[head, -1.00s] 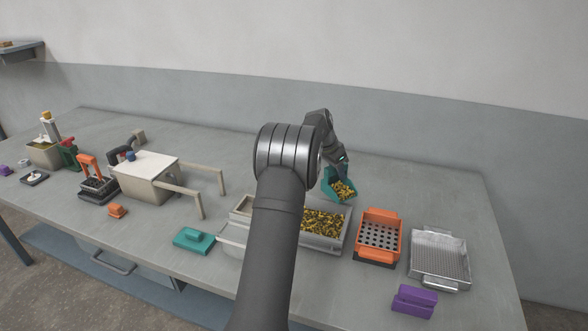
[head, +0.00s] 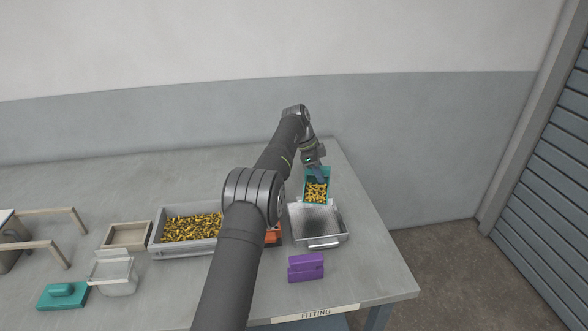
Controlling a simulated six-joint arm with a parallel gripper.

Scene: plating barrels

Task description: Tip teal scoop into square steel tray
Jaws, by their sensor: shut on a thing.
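The teal scoop (head: 327,177) is filled with small brass-coloured parts (head: 316,192). My gripper (head: 315,164) is shut on the scoop at its back end and holds it with its mouth facing the table's front. The scoop's front end shows at the back edge of the square steel tray (head: 301,228), seemingly above it. The tray stands near the table's right end, and its visible floor is bare. Whether the scoop is tilted is hard to tell from this view.
A grey bin (head: 184,253) of brass parts stands left of my arm. An orange perforated tray (head: 273,236) is mostly hidden behind my arm.

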